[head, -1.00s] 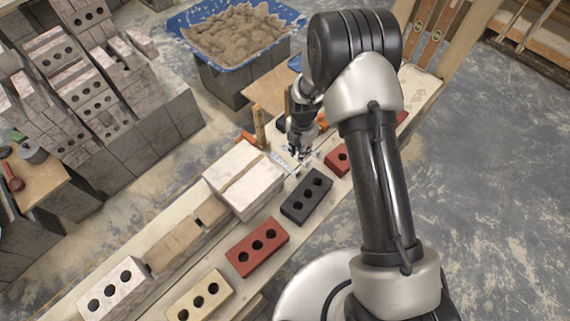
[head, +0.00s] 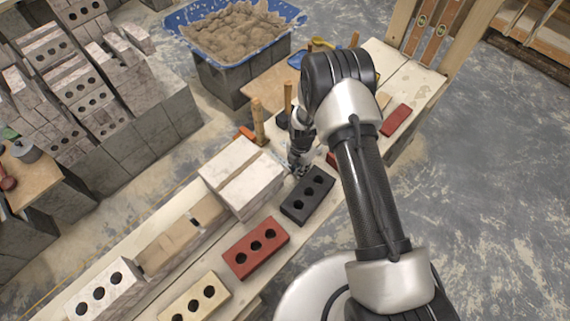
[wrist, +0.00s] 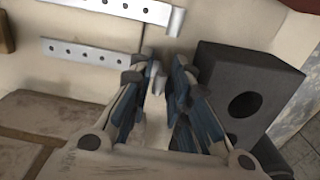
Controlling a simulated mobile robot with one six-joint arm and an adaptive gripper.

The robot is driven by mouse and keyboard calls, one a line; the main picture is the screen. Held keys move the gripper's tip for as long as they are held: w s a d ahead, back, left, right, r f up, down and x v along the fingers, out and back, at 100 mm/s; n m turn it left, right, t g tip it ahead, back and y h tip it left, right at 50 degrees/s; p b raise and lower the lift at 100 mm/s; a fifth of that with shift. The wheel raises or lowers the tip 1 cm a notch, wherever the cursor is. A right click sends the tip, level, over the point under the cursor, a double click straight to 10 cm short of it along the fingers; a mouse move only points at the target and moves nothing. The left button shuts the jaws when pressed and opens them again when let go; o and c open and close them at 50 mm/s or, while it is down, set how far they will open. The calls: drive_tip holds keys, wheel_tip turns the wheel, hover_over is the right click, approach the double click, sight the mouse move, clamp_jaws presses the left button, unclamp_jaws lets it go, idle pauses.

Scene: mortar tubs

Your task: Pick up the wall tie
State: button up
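Two pale metal wall ties with rows of holes lie on the light board in the wrist view. The nearer wall tie (wrist: 85,55) runs from the left towards my gripper (wrist: 163,80), and its right end is hidden at the fingers. The farther wall tie (wrist: 115,8) lies at the top edge with a bent right end. My gripper is open with a narrow gap between its fingertips, low over the board and by the nearer tie's end. In the head view my gripper (head: 298,171) is beside the dark brick, and the ties are hidden or too small to make out.
A dark holed brick (head: 307,195) stands close to the right of my gripper; it also shows in the wrist view (wrist: 268,82). Pale blocks (head: 240,175) stand to the left. Red (head: 256,247) and cream (head: 195,298) bricks line the board. A blue mortar tub (head: 237,62) is behind.

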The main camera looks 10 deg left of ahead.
drive_tip(key=shift+c, duration=0.2)
clamp_jaws()
drive_tip(key=shift+r, duration=0.1)
